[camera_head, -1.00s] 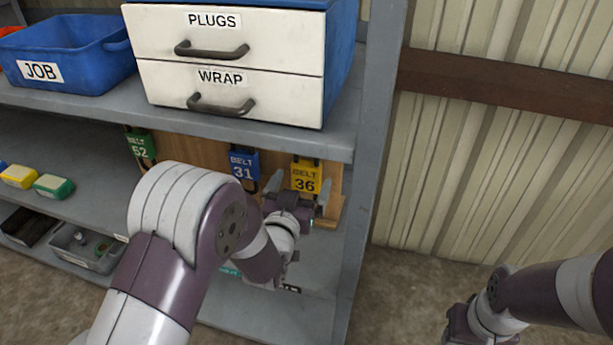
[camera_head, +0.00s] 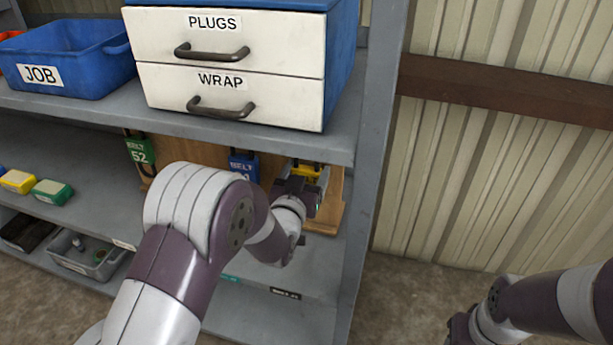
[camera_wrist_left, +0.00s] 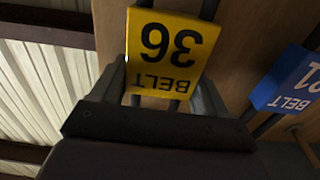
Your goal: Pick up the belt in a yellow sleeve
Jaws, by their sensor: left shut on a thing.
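The belt in a yellow sleeve (camera_head: 306,171), marked BELT 36 in the left wrist view (camera_wrist_left: 165,50), hangs against a wooden board on the middle shelf. My left gripper (camera_head: 308,180) is shut on it, with one finger at each side of the sleeve. In the head view the gripper hides most of the sleeve. In the left wrist view the lettering appears upside down. My right gripper (camera_head: 460,328) is low at the right, cut by the lower edge, and its fingers are hidden.
A blue-sleeved belt (camera_head: 243,165) hangs just left of the yellow one, and a green-sleeved belt (camera_head: 140,151) farther left. The shelf with the drawer unit (camera_head: 230,65) is close above. A grey upright (camera_head: 372,150) stands at the right.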

